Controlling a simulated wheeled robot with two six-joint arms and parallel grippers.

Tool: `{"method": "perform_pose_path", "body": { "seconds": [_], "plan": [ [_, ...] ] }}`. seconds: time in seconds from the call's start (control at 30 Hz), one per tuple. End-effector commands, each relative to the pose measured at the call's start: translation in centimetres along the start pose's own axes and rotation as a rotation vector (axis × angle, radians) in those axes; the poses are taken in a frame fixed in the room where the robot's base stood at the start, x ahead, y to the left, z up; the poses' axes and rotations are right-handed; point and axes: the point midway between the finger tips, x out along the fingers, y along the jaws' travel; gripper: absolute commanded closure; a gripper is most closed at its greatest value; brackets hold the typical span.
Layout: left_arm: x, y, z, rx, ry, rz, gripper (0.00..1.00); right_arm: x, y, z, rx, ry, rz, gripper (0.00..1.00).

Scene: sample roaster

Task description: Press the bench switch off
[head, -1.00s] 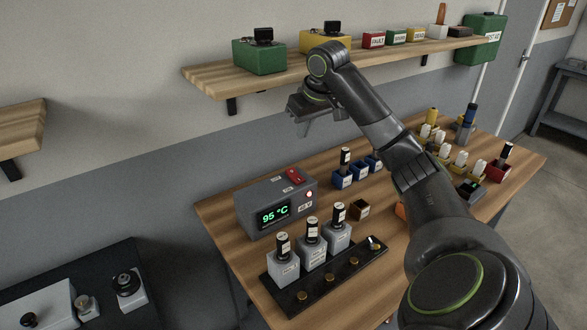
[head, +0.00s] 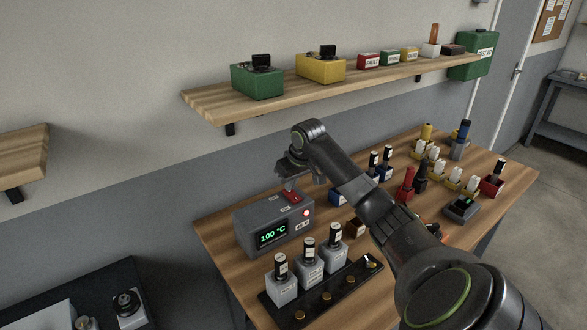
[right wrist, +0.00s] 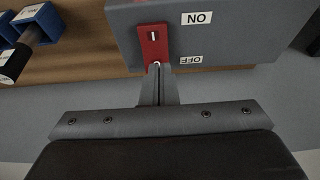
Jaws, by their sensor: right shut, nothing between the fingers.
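My left gripper is not in view.
Several black-capped bottles stand in a black rack (head: 330,302) in front of the box. Blue holders (head: 385,172), more bottles and a small dark device (head: 462,207) are to the right. A wooden shelf (head: 210,104) with coloured boxes hangs above and behind the arm.

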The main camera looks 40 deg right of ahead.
Motion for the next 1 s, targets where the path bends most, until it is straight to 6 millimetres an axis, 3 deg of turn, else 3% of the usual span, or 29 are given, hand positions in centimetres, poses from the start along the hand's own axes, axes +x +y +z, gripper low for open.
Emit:
{"method": "perform_pose_path", "body": {
  "seconds": [1.0],
  "plan": [
    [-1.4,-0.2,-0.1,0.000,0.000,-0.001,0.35,1.4,0.0,0.2,0.001,-0.002,0.000,1.00]
  ]
}}
